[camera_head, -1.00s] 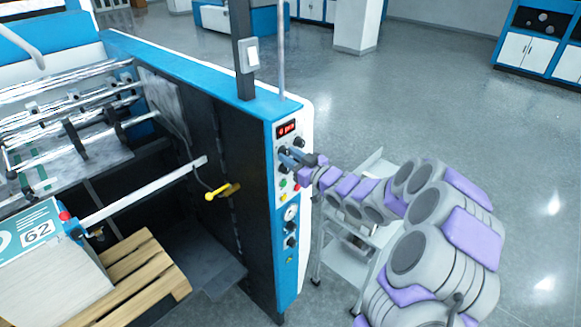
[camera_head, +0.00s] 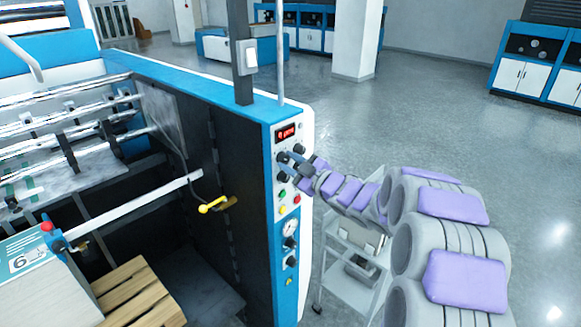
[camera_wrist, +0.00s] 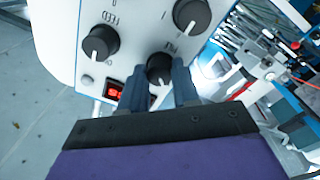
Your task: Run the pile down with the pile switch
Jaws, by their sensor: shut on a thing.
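My gripper (camera_head: 291,166) is at the control panel (camera_head: 286,227) on the machine's near end post. In the wrist view its two fingers (camera_wrist: 160,84) are shut around a black rotary knob (camera_wrist: 160,67) with a pale pointer line. The fingers partly hide this knob, and I cannot read a label naming it as the pile switch. Two more black knobs show there, one at left (camera_wrist: 100,42) and one at upper right (camera_wrist: 191,15).
A red-lit display (camera_head: 286,132) is above the knobs; green (camera_head: 282,195) and red (camera_head: 297,198) buttons and a gauge (camera_head: 291,228) are below. A yellow-handled lever (camera_head: 212,206) sticks out inside the machine. A grey cart (camera_head: 345,277) stands under my arm. The floor at right is clear.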

